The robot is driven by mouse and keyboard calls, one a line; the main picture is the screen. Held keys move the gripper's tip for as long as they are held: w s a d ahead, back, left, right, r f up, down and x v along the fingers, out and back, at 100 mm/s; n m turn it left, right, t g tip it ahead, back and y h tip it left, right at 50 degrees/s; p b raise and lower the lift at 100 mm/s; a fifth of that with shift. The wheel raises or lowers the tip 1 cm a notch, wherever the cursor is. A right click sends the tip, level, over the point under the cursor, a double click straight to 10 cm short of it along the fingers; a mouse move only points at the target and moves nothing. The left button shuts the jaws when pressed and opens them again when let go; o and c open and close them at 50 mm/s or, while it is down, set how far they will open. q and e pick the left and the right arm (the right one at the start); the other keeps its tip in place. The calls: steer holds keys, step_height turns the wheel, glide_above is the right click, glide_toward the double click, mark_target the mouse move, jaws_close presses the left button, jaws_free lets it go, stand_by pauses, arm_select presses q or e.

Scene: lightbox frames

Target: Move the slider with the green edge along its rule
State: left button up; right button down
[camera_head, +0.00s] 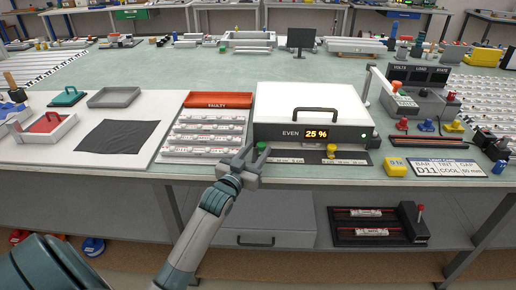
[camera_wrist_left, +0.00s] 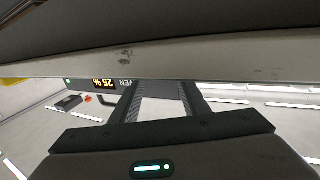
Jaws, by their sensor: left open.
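The lightbox (camera_head: 312,108) is a white-topped box with a dark front and a display reading "EVEN 25 %". In front of it is a dark strip (camera_head: 300,157) with pale labels. A small green piece (camera_head: 262,146) shows at the strip's left part, and a yellow knob (camera_head: 331,150) stands farther right. My left gripper (camera_head: 257,154) is open, its fingers at the green piece; I cannot tell whether they touch it. In the left wrist view the open fingers (camera_wrist_left: 161,88) reach under a pale edge, and the display (camera_wrist_left: 105,84) shows upside down. The green piece is not visible there.
Left of the lightbox lie a board with rows of small pieces (camera_head: 204,137), a red "FAULTY" tray (camera_head: 218,100) and a black cloth (camera_head: 118,136). To the right stand a yellow block (camera_head: 395,166) and a label card (camera_head: 447,168). The table's front edge is below my gripper.

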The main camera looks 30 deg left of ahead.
arm_select(q)
steer(key=shift+w+a, duration=0.1)
steer(key=shift+w, duration=0.6)
arm_select(e)
steer(key=shift+a, duration=0.1)
arm_select(q)
jaws_close()
steer(key=shift+w+d+r, duration=0.1)
steer(key=shift+w+d, duration=0.05)
steer(key=shift+d, duration=0.15)
steer(key=shift+w+d+p, duration=0.3)
steer(key=shift+d, duration=0.2)
steer(key=shift+w+d+p, duration=0.25)
steer(key=shift+d, duration=0.2)
steer(key=shift+w+d, duration=0.2)
steer(key=shift+d, duration=0.1)
arm_select(e)
steer(key=shift+w+a+r+t, duration=0.5)
steer(key=shift+a+r, duration=0.05)
steer(key=shift+r, duration=0.05)
arm_select(q)
jaws_free()
